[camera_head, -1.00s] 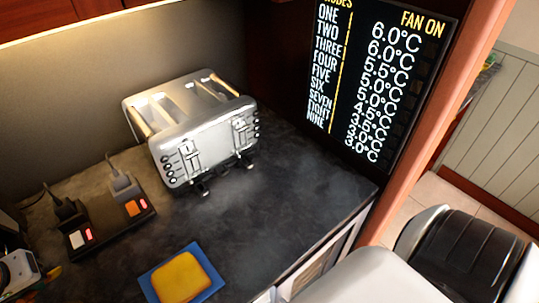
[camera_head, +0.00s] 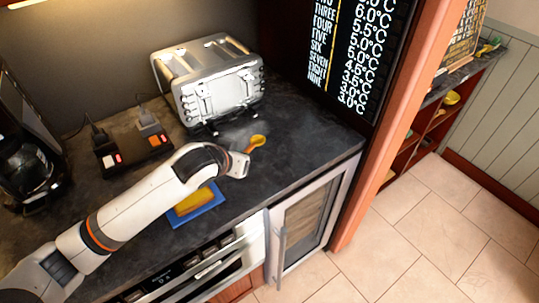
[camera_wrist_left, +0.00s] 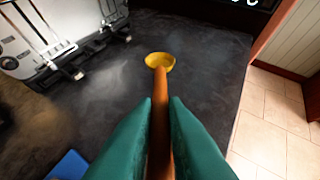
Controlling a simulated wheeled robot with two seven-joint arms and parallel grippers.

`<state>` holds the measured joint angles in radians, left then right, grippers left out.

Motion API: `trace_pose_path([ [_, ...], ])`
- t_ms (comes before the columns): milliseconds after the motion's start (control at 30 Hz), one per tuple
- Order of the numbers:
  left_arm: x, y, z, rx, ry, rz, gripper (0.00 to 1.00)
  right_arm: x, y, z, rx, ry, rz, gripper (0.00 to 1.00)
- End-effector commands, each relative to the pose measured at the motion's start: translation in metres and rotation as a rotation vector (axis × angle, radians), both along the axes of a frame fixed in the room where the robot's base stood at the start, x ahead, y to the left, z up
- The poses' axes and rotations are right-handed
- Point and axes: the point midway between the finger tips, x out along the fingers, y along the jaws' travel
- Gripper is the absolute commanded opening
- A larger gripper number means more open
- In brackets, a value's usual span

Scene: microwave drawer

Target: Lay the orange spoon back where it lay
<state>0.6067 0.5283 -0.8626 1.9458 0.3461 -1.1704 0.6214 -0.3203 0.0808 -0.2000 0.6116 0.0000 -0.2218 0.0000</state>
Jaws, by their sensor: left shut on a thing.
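My left gripper (camera_head: 245,155) reaches over the dark counter from the left, in front of the toaster. It is shut on the orange spoon (camera_head: 257,141). In the left wrist view the teal fingers (camera_wrist_left: 161,108) pinch the orange handle, and the spoon's yellow bowl (camera_wrist_left: 160,61) points away from the gripper. The bowl is over bare counter or close above it; I cannot tell whether it touches. My right gripper is not in view.
The silver toaster (camera_head: 212,83) stands behind the spoon. A blue board with a yellow slice (camera_head: 206,212) lies beneath my left forearm. A black switch box (camera_head: 133,153) and a coffee maker (camera_head: 32,150) are at left. Counter (camera_head: 310,140) right of the spoon is clear up to its edge.

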Motion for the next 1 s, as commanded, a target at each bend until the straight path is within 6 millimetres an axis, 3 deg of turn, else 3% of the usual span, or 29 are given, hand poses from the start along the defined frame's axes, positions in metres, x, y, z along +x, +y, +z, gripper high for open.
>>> trace_pose_path([
  [100,0.013,-0.024,-0.011,-0.058,-0.114,-0.092,0.0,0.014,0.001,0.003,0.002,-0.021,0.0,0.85],
  [333,0.022,-0.05,-0.018,-0.132,-0.244,-0.189,0.0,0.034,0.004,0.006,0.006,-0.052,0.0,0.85],
  [733,0.022,-0.054,-0.019,-0.144,-0.264,-0.203,0.0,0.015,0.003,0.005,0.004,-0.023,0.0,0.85],
  [900,0.021,-0.054,-0.017,-0.144,-0.264,-0.202,0.0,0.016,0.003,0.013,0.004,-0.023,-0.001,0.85],
  [1000,0.021,-0.053,-0.029,-0.143,-0.264,-0.202,0.0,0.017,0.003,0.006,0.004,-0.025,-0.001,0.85],
])
